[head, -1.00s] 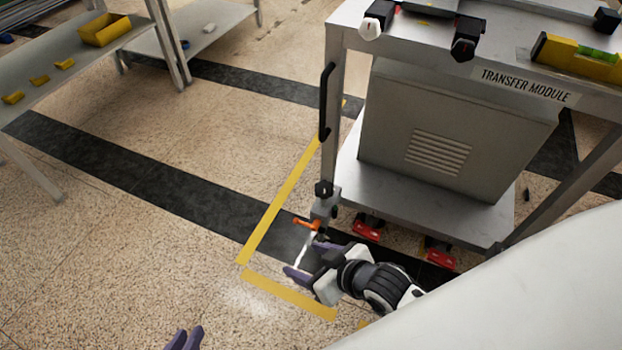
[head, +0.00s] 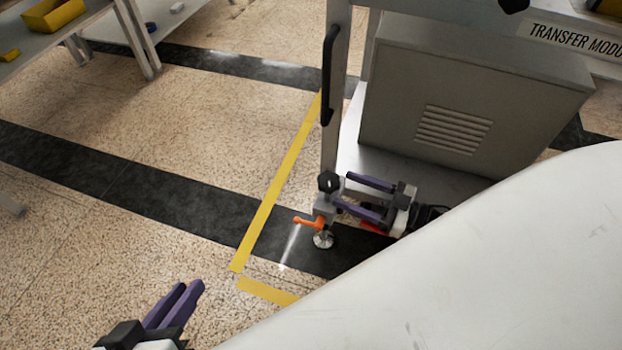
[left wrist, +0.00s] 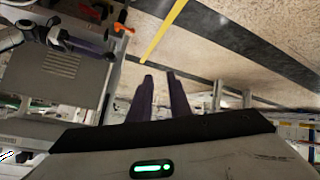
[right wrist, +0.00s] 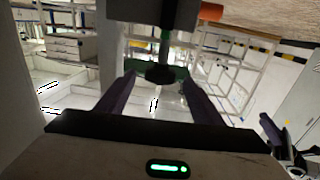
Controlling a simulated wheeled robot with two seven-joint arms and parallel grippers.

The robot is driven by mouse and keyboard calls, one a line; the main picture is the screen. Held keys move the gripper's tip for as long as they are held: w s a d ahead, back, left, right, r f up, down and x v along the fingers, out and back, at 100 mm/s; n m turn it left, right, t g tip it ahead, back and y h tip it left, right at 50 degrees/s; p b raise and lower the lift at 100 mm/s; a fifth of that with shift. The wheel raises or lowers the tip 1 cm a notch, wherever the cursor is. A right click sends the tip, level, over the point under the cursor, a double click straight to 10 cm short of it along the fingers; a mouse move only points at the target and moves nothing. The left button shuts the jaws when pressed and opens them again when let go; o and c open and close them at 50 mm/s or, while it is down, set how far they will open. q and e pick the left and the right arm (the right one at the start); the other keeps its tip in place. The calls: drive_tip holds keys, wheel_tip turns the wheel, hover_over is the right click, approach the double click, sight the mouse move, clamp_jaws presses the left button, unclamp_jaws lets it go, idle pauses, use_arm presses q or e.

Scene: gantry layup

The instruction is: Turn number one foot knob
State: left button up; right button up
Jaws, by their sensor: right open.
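The black foot knob (head: 328,182) sits on top of the grey foot bracket (head: 322,205) at the near-left leg of the transfer module. An orange lever (head: 306,222) sticks out from the bracket. My right gripper (head: 342,190) is open just right of the knob, its purple fingers pointing left toward it. In the right wrist view the knob (right wrist: 160,74) shows between the fingertips, with a gap to either finger; exact depth is unclear. My left gripper (head: 190,287) is slightly open and empty, away at the lower left; its fingers (left wrist: 159,78) show a narrow gap.
The transfer module's grey cabinet (head: 470,100) stands behind the right gripper. A black handle (head: 328,75) runs along the leg above the knob. The floor left of the yellow tape (head: 278,190) is clear. My white body covers the lower right.

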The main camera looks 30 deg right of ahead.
sight(328, 182)
use_arm(q)
drive_tip(key=shift+d+r+h+b, duration=0.3)
drive_tip(key=shift+d+r+b, duration=0.1)
drive_tip(key=shift+r+b, duration=0.35)
use_arm(e)
drive_tip(key=x, duration=1)
use_arm(q)
drive_tip(key=shift+t, duration=0.3)
use_arm(e)
drive_tip(key=shift+c, duration=0.5)
drive_tip(key=c, duration=1)
use_arm(q)
drive_tip(key=shift+r, duration=0.1)
use_arm(e)
drive_tip(key=shift+o, duration=0.3)
use_arm(q)
drive_tip(key=shift+r, duration=0.1)
use_arm(e)
drive_tip(key=shift+r+h, duration=0.1)
drive_tip(key=shift+h, duration=0.2)
use_arm(q)
drive_tip(key=shift+a+p, duration=0.1)
drive_tip(key=shift+p, duration=0.3)
use_arm(e)
drive_tip(key=shift+m+t+h, duration=0.3)
drive_tip(key=shift+m, duration=0.1)
